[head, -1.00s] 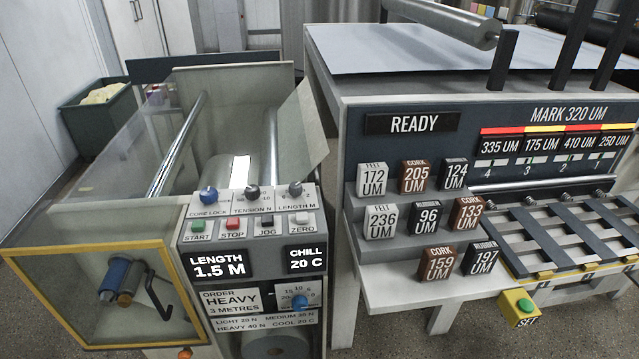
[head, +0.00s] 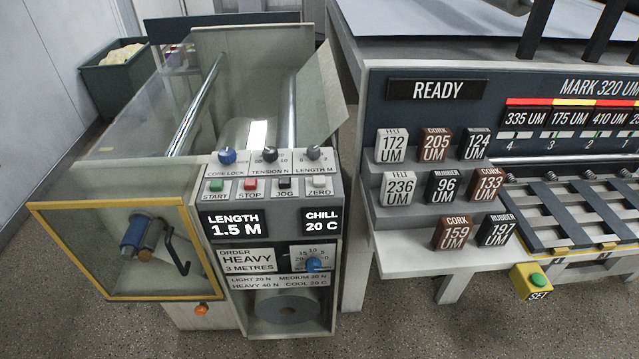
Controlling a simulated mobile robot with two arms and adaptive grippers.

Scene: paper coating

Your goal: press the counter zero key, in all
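The zero key (head: 319,181) is a pale key at the right end of the key row on the control panel (head: 334,205), above its ZERO label. A green start key (head: 216,185), a red stop key (head: 250,184) and a dark jog key (head: 285,182) stand to its left. The length display (head: 234,224) reads 1.5 M and the chill display (head: 322,221) reads 20 C. Neither of my grippers shows in the head view.
Three knobs sit above the keys, including the blue core lock knob (head: 227,156). An order card (head: 247,260) reads HEAVY, 3 METRES. To the right, a bench (head: 420,250) holds several labelled blocks and a READY display (head: 437,90). Grey floor lies in front.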

